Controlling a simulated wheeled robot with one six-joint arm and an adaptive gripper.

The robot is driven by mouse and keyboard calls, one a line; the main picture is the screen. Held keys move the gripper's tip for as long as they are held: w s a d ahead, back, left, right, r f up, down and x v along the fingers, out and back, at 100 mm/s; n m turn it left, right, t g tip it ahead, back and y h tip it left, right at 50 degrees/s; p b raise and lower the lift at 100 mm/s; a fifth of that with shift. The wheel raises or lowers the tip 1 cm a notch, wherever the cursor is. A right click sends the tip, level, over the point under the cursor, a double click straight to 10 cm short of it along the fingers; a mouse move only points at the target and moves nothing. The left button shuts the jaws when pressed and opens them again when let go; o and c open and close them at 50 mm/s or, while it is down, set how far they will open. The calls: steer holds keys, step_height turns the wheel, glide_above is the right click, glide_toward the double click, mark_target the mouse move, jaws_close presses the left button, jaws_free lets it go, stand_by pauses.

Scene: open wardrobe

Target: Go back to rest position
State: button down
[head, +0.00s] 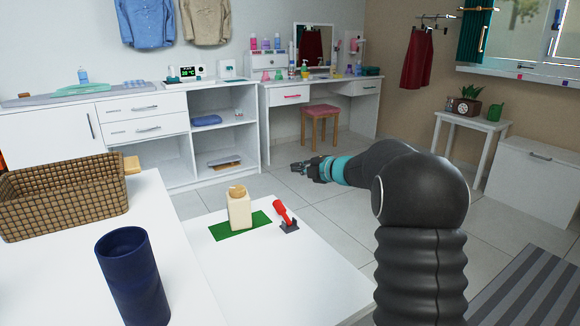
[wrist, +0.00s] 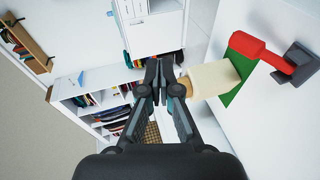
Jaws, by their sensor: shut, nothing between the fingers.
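My gripper (head: 312,169) is at the end of my outstretched arm, beyond the white table, over the tiled floor in the head view. In the wrist view my gripper (wrist: 161,88) has its fingertips together with nothing between them. A cream block-shaped container (head: 239,209) with a tan top stands upright on a green mat (head: 221,232) on the white table. The container also shows in the wrist view (wrist: 212,78), just right of the fingers; I cannot tell whether they touch it.
A red-handled tool on a dark base (head: 282,212) stands beside the mat. A wicker basket (head: 65,196) and a dark blue cup (head: 131,275) are on the near left surface. A pink-topped stool (head: 320,112) stands by the vanity. Tiled floor (head: 330,213) is free around my arm.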

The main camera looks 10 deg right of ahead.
steer(key=d+f+m+h, duration=0.6)
steer(key=d+m+h, duration=0.1)
steer(key=d+m, duration=0.15)
steer(key=s+d+f+m+g+h, duration=0.1)
steer(key=s+d+m+h, duration=0.15)
steer(key=s+m, duration=0.2)
steer(key=s+d+f+m+g+h, duration=0.1)
steer(key=s+d+m+g+h, duration=0.15)
steer(key=s, duration=0.35)
steer(key=s+a+r+m+g+y, duration=0.1)
steer(key=s+a, duration=0.5)
steer(key=s, duration=0.7)
steer(key=s+a+r+m+g+y, duration=0.1)
steer(key=s+a+m, duration=0.3)
steer(key=s, duration=0.9)
steer(key=s+a+r+m+g+y, duration=0.1)
steer(key=s+a, duration=0.6)
steer(key=s, duration=0.7)
steer(key=shift+a+m+y, duration=0.3)
steer(key=shift+m+y, duration=0.3)
steer(key=shift+m, duration=0.45)
